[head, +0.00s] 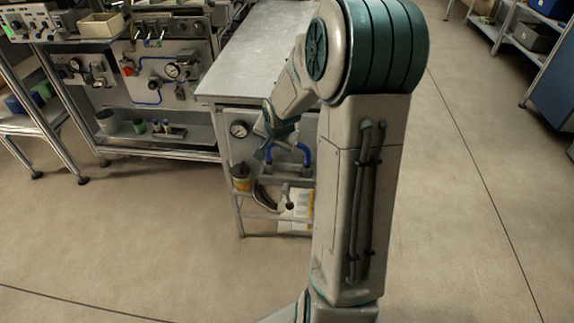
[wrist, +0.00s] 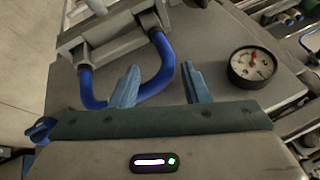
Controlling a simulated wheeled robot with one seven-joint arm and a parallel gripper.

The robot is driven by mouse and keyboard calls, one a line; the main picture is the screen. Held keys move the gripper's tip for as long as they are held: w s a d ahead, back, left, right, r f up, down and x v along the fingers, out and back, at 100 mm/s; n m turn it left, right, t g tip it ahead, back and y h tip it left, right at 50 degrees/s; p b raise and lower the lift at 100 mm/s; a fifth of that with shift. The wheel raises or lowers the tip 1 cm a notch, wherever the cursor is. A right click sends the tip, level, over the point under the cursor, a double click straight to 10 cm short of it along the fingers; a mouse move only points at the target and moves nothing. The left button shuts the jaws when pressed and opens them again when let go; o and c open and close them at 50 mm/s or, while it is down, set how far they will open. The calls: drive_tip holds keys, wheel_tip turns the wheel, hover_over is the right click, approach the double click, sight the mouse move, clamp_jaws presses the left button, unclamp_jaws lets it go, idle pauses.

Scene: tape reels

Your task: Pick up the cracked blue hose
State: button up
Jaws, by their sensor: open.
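The blue hose (head: 306,155) is a short bent loop on the front of the grey bench, beside a gauge in the head view. In the wrist view the hose (wrist: 167,66) makes a U, with its upper ends at grey fittings. No crack can be made out. My gripper (wrist: 160,70) is open, its two light-blue fingers pointing at the panel. The left finger overlaps the bottom bend of the hose in the picture; the right finger is just right of its right leg. Contact cannot be told. In the head view my gripper (head: 266,154) is at the bench front, partly hidden.
A round gauge (wrist: 252,67) sits on the panel right of my fingers. The bench top (head: 262,48) is bare. Another workbench with gauges and tubing (head: 150,75) stands left. Shelving (head: 532,48) is at far right. The floor (head: 130,240) in front is clear.

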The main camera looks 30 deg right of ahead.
sight(273, 147)
drive_tip(key=b+x, duration=0.1)
drive_tip(key=x, duration=0.4)
drive_tip(key=shift+w+f+b, duration=0.1)
drive_tip(key=shift+f+b, duration=0.05)
drive_tip(key=shift+b, duration=0.25)
drive_tip(key=shift+d, duration=0.1)
clamp_jaws()
